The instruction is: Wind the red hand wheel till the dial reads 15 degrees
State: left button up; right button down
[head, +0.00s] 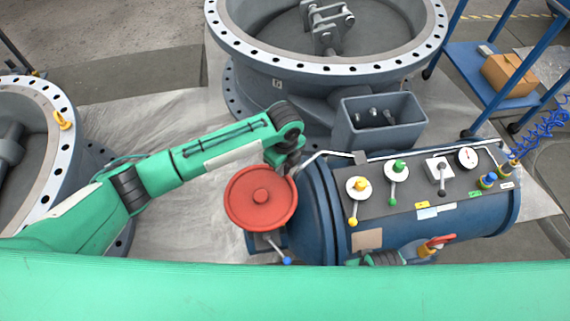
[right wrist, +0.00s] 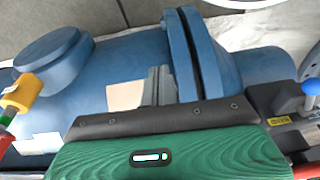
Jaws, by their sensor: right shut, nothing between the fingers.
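The red hand wheel (head: 260,195) faces up at the left end of the blue cylinder, and a red edge shows at the lower right of the right wrist view. My left gripper (head: 287,165) is at the wheel's upper right rim; its fingers are largely hidden, so I cannot tell whether they touch or grip it. My right gripper (right wrist: 157,85) is shut and empty, in front of the blue body beside the flange. A round white gauge (head: 467,157) sits on the panel; its reading is too small to tell. No degree scale is readable.
The blue cylinder (head: 330,215) carries yellow (head: 358,188) and green (head: 397,170) levers on its grey panel (head: 420,195). A blue-tipped lever (head: 286,260) is below the wheel. A grey bin (head: 378,125) and large flanged valve (head: 325,70) stand behind. A blue cart (head: 500,90) is at right.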

pick_arm(q)
jog(key=o, duration=0.4)
jog(key=shift+r, duration=0.1)
jog(key=shift+r, duration=0.4)
notch_tip(320, 180, up, 13)
jog(key=shift+f+p, duration=0.1)
jog(key=shift+p, duration=0.55)
pick_arm(e)
notch_tip(320, 180, down, 2)
jog(key=shift+s+f, duration=0.1)
jog(key=shift+f, duration=0.15)
jog(key=shift+s, duration=0.15)
